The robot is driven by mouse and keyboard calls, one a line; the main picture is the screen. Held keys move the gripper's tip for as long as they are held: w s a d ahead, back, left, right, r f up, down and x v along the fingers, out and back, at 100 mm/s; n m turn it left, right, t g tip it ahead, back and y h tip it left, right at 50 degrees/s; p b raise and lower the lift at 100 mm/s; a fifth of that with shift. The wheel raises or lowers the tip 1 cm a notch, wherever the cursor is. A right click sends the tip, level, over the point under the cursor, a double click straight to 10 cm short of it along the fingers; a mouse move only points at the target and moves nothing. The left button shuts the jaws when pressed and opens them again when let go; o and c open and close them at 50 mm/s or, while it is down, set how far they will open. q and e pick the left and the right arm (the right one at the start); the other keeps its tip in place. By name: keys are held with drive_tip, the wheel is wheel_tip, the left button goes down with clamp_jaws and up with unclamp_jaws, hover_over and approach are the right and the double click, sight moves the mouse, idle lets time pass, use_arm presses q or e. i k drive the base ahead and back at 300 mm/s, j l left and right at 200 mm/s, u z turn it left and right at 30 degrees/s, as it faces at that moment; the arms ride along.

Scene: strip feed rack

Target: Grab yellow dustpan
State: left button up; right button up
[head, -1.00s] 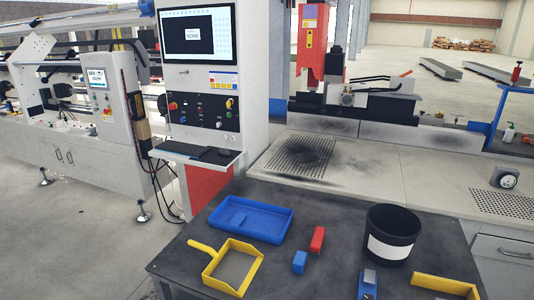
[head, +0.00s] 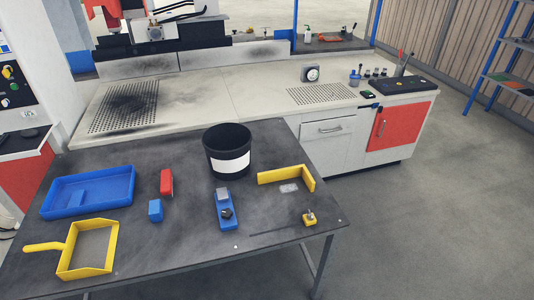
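The yellow dustpan (head: 115,246) lies flat on the dark table (head: 190,251) at its front left in the head view. It has a yellow rim around a grey floor, and its handle (head: 45,246) points left. Nothing touches it, and it sits just in front of the blue tray. Neither of my grippers shows in the head view.
On the table are a blue tray (head: 88,208), a red block (head: 166,182), a blue block (head: 155,211), a black bin (head: 227,140), a blue tool (head: 226,218) and a yellow angle piece (head: 285,174). The table's front middle is mostly clear.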

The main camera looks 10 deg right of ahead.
sight(88, 251)
drive_tip(key=u, duration=1.25)
